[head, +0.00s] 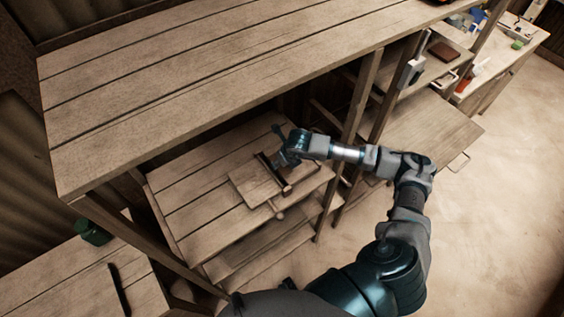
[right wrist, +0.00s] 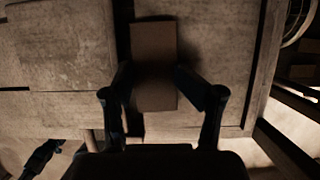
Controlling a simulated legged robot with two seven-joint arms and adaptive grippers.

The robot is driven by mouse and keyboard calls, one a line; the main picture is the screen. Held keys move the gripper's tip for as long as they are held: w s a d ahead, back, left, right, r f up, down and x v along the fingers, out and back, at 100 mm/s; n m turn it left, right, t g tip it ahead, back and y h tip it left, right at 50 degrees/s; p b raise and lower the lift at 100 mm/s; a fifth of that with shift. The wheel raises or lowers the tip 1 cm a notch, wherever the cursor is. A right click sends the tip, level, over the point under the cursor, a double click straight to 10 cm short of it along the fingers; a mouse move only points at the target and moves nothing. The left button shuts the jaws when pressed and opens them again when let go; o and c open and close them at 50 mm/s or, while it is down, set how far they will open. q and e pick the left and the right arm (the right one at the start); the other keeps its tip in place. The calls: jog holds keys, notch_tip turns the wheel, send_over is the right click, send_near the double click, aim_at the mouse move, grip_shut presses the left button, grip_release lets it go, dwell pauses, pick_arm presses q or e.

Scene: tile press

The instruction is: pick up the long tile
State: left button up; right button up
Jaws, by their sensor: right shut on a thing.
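The long tile (right wrist: 153,52) is a plain brown rectangular block in the right wrist view. My right gripper (right wrist: 153,82) has one dark finger on each side of it and is shut on its near part. Its far end sticks out past the fingertips. In the head view my right gripper (head: 284,160) is over a wooden board (head: 250,188) on the lower shelf, beside a dark bar. The tile is hard to make out there, and I cannot tell whether it touches the board. My left gripper is not in view.
A wide wooden upper shelf (head: 200,85) overhangs the lower shelf (head: 190,190), with upright posts (head: 362,95) right of the gripper. A round-ended handle (head: 277,210) sticks out at the board's front. A green container (head: 93,232) stands at lower left. Floor at right is clear.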

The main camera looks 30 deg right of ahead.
jog(key=shift+d+r, duration=0.1)
jog(key=shift+r, duration=0.05)
jog(key=shift+c, duration=0.7)
jog(key=b+v, duration=0.1)
jog(key=v, duration=0.1)
jog(key=shift+r, duration=0.4)
grip_shut()
pick_arm(q)
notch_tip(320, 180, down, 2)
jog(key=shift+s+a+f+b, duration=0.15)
jog(key=shift+b, duration=0.45)
pick_arm(e)
jog(key=s+d+r, duration=0.1)
jog(key=s+d, duration=0.1)
jog(key=s, duration=1.3)
jog(key=shift+r, duration=0.4)
jog(key=o, duration=1.3)
grip_release()
jog(key=shift+c, duration=0.2)
